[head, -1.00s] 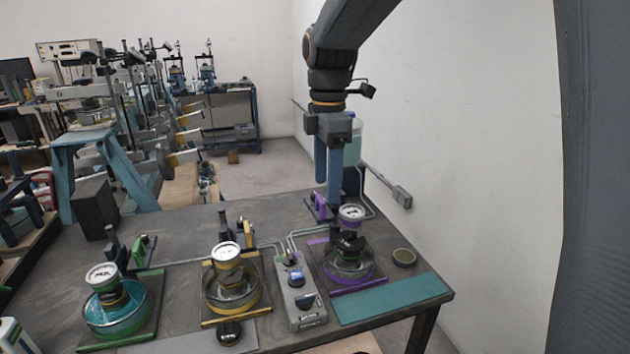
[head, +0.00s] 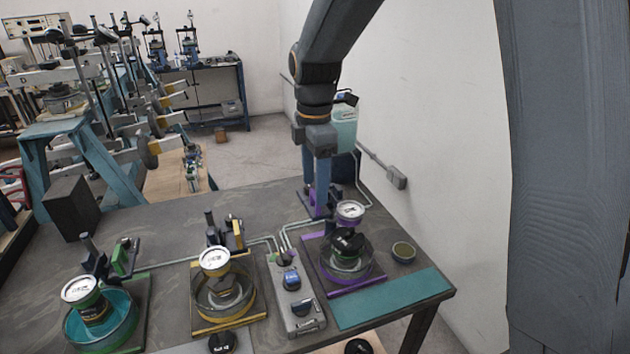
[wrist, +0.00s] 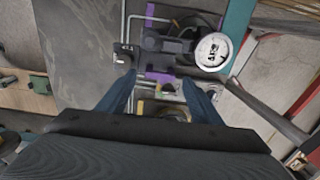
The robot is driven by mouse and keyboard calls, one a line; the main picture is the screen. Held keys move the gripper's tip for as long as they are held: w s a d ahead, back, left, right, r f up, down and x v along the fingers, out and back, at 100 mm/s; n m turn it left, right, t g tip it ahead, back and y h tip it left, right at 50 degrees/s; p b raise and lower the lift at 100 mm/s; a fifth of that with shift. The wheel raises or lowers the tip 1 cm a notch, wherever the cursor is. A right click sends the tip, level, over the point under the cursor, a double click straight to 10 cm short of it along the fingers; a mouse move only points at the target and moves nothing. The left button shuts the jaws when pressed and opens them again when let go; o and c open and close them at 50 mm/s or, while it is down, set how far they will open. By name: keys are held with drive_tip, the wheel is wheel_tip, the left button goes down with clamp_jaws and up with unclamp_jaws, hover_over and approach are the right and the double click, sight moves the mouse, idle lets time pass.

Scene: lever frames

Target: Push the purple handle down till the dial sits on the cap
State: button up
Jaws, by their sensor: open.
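The purple handle (head: 319,200) stands at the back of the purple-framed station, on the right of the bench. My gripper (head: 314,205) points down at it with fingers apart, and part of the handle shows between and behind them. In the wrist view my open fingers (wrist: 160,88) flank purple and dark parts; contact cannot be told. The white-faced dial (head: 350,210) with a purple rim is held above the dark cap (head: 347,243) in a glass dish. Any gap between dial and cap is hard to judge. The dial also shows in the wrist view (wrist: 212,52).
A yellow station (head: 228,290) and a green station (head: 100,318) with similar dials stand to the left. A grey control box (head: 297,300) sits between the yellow and purple ones. A small round tin (head: 403,252) and teal mat (head: 390,300) lie right. The wall is close behind.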

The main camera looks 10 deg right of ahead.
drive_tip(key=shift+f, duration=0.55)
clamp_jaws()
wheel_tip(320, 180, down, 5)
drive_tip(key=shift+f+b, duration=0.1)
drive_tip(key=shift+b, duration=0.95)
unclamp_jaws()
wheel_tip(320, 180, up, 8)
drive_tip(key=shift+b, duration=1)
